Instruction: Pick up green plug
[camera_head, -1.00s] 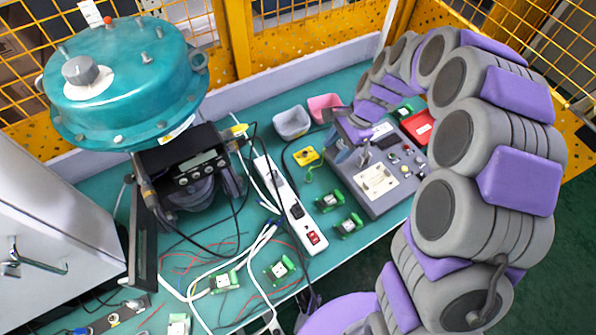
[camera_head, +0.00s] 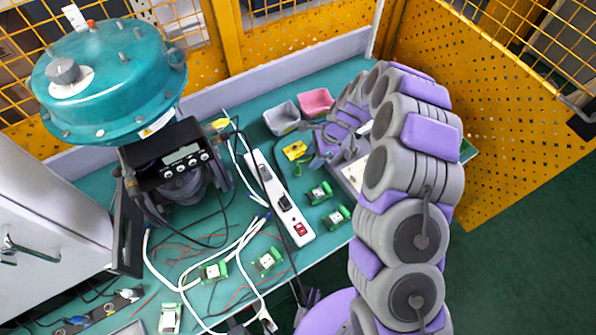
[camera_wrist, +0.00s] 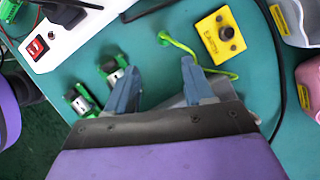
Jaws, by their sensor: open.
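Several small green plugs with pale tops lie on the teal table. In the head view one plug (camera_head: 319,192) and another plug (camera_head: 337,216) lie right of the white power strip, and two more (camera_head: 267,261) (camera_head: 214,271) lie to its left. My gripper (camera_wrist: 160,74) is open, with nothing between its two blue-grey fingers. In the wrist view one plug (camera_wrist: 112,66) is just left of the left finger and another (camera_wrist: 80,99) lies further left. The left finger partly overlaps the nearer plug; I cannot tell whether they touch.
The white power strip (camera_head: 280,205) lies near the plugs. A yellow box with a black knob (camera_wrist: 218,36) and green cord is ahead of my gripper. Grey (camera_head: 281,118) and pink (camera_head: 316,102) bins stand behind.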

